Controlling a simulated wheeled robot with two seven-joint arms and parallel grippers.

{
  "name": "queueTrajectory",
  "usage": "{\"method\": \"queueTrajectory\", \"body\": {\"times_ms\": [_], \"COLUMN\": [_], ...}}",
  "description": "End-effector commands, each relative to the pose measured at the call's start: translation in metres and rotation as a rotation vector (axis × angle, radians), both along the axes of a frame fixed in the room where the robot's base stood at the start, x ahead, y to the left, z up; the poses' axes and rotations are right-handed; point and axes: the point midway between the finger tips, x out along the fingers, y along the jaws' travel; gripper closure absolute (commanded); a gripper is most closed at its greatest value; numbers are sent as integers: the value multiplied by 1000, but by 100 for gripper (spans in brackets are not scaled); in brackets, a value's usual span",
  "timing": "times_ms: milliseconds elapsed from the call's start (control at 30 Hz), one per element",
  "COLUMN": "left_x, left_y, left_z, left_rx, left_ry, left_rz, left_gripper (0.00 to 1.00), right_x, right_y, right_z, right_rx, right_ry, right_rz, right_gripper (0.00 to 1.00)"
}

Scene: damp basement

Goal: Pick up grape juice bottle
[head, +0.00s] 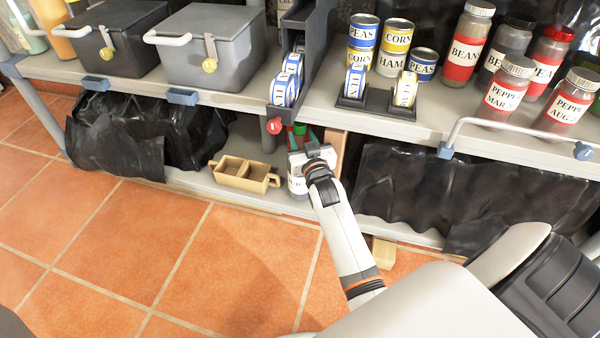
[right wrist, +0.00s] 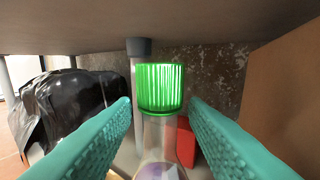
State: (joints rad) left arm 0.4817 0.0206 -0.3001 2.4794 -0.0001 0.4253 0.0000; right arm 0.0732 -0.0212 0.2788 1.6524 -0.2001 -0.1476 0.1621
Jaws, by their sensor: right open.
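The bottle stands upright on the lower shelf, with a ribbed green cap (right wrist: 160,88), a clear neck and something purple low in the right wrist view. In the head view, part of the bottle's pale label (head: 297,186) shows below my right gripper (head: 304,138). The gripper is open, and its two teal fingers lie to either side of the cap and neck, with gaps visible in the right wrist view. Most of the bottle's body is hidden by my gripper or the frame edge. My left gripper is not in view.
The upper shelf (head: 240,88) hangs low over my right gripper. A tan divided box (head: 243,175) stands just left of the bottle. A brown panel (right wrist: 285,95) rises close on the right, and a red object (right wrist: 186,142) sits behind the bottle. Black plastic sheeting (head: 460,195) covers the right side.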

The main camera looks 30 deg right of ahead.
Motion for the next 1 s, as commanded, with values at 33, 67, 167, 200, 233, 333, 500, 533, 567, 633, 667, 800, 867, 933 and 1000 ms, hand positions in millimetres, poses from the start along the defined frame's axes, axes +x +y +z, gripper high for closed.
{"method": "queueTrajectory", "body": {"times_ms": [33, 67, 167, 200, 233, 333, 500, 533, 567, 633, 667, 800, 867, 933, 1000], "left_x": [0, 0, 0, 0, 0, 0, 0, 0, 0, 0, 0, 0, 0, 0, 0], "left_y": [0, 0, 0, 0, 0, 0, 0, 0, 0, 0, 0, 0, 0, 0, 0], "left_z": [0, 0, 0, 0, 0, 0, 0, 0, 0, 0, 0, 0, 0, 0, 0], "left_rx": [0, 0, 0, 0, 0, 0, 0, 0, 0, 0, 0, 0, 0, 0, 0], "left_ry": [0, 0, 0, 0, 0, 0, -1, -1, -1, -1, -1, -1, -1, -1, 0], "left_rz": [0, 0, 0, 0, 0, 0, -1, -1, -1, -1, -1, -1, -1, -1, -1], "left_gripper": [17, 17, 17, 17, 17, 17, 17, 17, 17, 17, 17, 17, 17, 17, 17], "right_x": [0, 0, 0, 0, 0, 0, 0, 0, 0, 0, -1, -1, -1, -1, -1], "right_y": [0, 0, 0, 0, 0, 0, 0, 0, 0, 0, 0, 0, 0, 0, 0], "right_z": [0, 0, 0, 0, 0, 0, 0, 0, 0, 0, 0, 0, 0, -1, -1], "right_rx": [0, 0, 0, 0, 0, 0, 0, -1, -1, -1, -1, -1, -1, -1, 0], "right_ry": [0, 0, 0, 0, 0, 0, 1, 1, 1, 1, 1, 1, 1, 1, 1], "right_rz": [0, 0, 0, 0, 0, 0, 0, 0, 0, 0, 0, 0, 0, 0, 0], "right_gripper": [60, 61, 78, 84, 89, 100, 100, 100, 100, 100, 100, 100, 100, 100, 100]}}
